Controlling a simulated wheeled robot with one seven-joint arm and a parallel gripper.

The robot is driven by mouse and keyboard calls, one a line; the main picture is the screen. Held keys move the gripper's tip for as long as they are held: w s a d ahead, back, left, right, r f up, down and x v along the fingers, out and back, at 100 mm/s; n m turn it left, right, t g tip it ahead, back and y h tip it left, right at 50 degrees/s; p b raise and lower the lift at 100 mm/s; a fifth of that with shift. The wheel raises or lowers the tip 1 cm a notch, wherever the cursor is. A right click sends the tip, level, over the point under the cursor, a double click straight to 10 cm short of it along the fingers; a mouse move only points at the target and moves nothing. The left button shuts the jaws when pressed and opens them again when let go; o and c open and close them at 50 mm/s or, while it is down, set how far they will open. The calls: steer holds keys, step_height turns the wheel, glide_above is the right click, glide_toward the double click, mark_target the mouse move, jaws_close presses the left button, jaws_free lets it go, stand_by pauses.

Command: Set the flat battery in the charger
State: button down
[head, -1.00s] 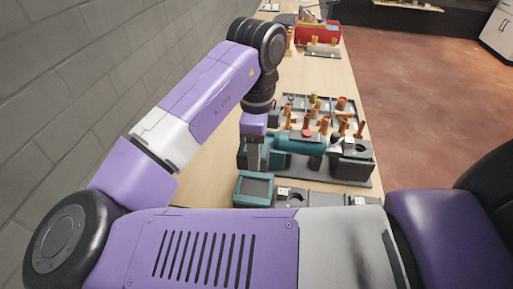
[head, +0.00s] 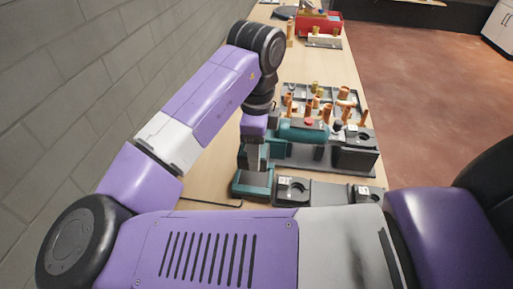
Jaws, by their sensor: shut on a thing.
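My gripper (head: 254,160) points down at the left end of the teal pressing tool (head: 303,132) and is shut on a small dark and teal block, which looks like the battery; the fingers hide most of it. I cannot tell whether this block touches the tool. Just below the fingers in the picture is a teal box with a dark top (head: 252,184), perhaps the charger. It stands at the left end of a low dark grey unit (head: 325,192) with a round recess and white labels.
Behind the tool, a grey tray (head: 345,93) holds several copper fittings, some standing upright. A red box (head: 325,22) is at the far end of the bench. A thin black rod (head: 210,203) lies at the front left. A grey block wall (head: 60,80) runs along the left.

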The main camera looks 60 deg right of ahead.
steer(key=shift+f+b, duration=0.95)
steer(key=shift+f, duration=0.55)
steer(key=shift+f+b, duration=1.35)
steer(key=shift+f, duration=0.55)
steer(key=shift+c, duration=2.4)
jaws_free()
steer(key=shift+r+p, duration=0.3)
steer(key=shift+r, duration=3.65)
